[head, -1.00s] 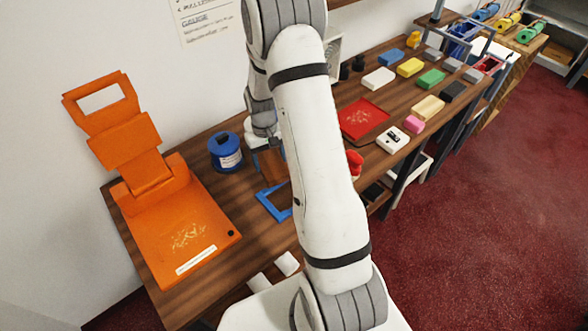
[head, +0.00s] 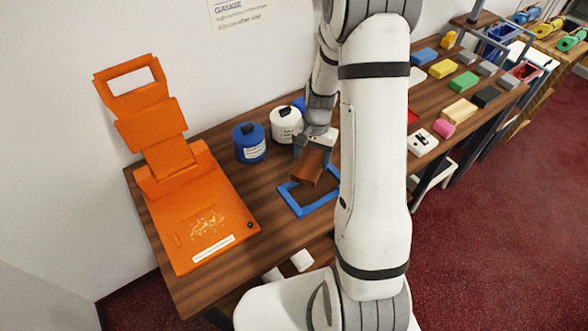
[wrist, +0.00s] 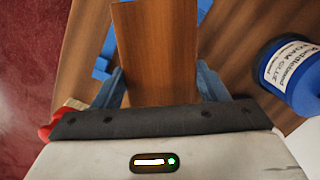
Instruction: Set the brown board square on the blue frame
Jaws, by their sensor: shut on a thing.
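The brown board (head: 309,166) is held in my gripper (head: 304,147) above the blue frame (head: 289,200) in the head view. In the wrist view the board (wrist: 157,50) sticks out between the two blue-grey fingers of my gripper (wrist: 160,88), which press on its sides. The blue frame lies on the wooden counter; its front and left bars show, and my arm hides part of its right side. In the wrist view pieces of the frame (wrist: 102,66) show beside the board. The board looks tilted to the frame in the head view; I cannot tell its exact height.
An orange hinged press (head: 200,215) stands at the counter's left. A blue tub (head: 249,143) and a white tub (head: 286,125) stand behind the frame. Several coloured blocks, including a green one (head: 463,82), lie at the right. Bare counter (head: 262,188) shows left of the frame.

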